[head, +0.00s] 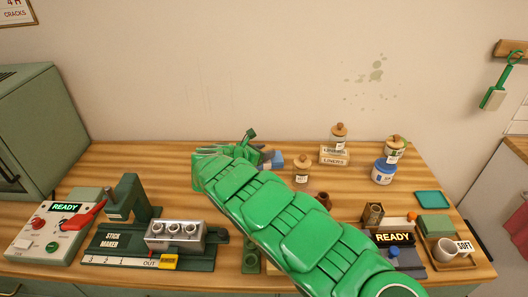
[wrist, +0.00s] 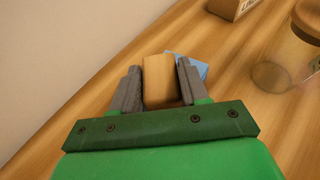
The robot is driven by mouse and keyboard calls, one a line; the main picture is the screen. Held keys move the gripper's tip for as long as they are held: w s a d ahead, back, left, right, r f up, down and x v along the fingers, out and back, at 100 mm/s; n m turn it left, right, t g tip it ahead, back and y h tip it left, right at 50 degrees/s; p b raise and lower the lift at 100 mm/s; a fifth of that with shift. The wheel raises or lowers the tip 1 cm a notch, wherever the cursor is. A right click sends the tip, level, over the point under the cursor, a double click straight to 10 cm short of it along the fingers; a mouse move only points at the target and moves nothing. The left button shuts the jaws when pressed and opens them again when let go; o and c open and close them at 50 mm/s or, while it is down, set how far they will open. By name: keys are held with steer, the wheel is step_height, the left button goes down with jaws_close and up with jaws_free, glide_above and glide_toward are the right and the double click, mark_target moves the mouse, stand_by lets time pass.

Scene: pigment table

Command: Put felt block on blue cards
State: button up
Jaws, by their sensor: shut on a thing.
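My gripper (wrist: 158,68) is shut on a tan block, which looks like the felt block (wrist: 161,84), held between its two grey fingers in the wrist view. The blue cards (wrist: 201,68) show just beyond and to the right of the block, partly hidden by it and the right finger. In the head view my gripper (head: 262,156) is at the back middle of the table, beside the blue cards (head: 277,160). The block is hidden there by my green arm. I cannot tell whether the block touches the cards.
A small wooden-lidded jar (head: 302,172) stands right of the cards. More jars (head: 384,172) stand farther right. The stick maker (head: 130,203) is at left. The wall is close behind; the back-left tabletop is clear.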

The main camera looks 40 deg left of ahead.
steer(key=shift+f, duration=0.1)
steer(key=o, duration=1.1)
steer(key=shift+c, duration=0.2)
steer(key=v, duration=1.2)
